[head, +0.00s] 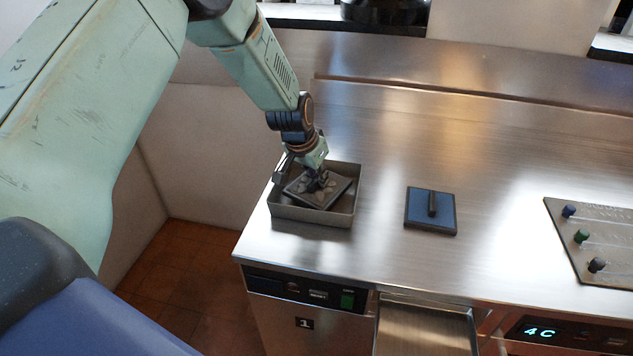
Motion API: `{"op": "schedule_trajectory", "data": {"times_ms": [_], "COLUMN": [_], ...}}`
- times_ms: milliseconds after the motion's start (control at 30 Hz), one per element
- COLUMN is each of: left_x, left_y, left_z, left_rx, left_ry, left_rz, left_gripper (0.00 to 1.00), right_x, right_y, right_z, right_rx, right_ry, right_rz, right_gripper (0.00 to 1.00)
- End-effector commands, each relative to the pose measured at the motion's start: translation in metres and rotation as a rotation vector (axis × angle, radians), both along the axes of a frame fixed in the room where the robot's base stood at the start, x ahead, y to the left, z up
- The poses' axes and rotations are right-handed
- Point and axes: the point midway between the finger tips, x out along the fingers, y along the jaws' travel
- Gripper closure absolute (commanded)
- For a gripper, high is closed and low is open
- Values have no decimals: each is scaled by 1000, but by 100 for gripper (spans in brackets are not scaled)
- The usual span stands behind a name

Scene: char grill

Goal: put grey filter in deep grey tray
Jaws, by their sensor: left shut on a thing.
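The deep grey tray (312,215) stands on the steel counter near its left front corner. My left gripper (316,186) reaches down into the tray and is shut on the grey filter (329,191), a flat square plate. The filter sits tilted within the tray's walls. I cannot tell whether it touches the tray's floor. The fingers hide the middle of the filter. My right gripper is not in view.
A dark blue square plate with a black handle (418,207) lies on the counter right of the tray. A panel with several coloured knobs (617,245) is at the far right. An open drawer (427,328) juts out at the front. The counter behind the tray is clear.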

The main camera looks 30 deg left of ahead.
Motion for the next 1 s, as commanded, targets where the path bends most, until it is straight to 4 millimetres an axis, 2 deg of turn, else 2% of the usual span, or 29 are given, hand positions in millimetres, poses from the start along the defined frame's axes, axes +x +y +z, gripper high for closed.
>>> {"op": "schedule_trajectory", "data": {"times_ms": [33,100,533,567,800,1000], "left_x": [0,0,1,1,1,1], "left_y": [0,1,2,2,2,2], "left_z": [-10,-17,-23,-22,-22,-22], "left_rx": [0,0,0,0,0,0], "left_ry": [3,1,-1,0,0,1], "left_rz": [1,1,0,0,0,0], "left_gripper": [100,100,100,84,64,64], "right_x": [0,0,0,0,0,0], "right_y": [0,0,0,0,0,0], "right_z": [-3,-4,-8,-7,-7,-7], "right_rx": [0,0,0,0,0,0], "right_ry": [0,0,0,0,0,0], "right_rz": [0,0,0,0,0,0], "right_gripper": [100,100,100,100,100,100]}}
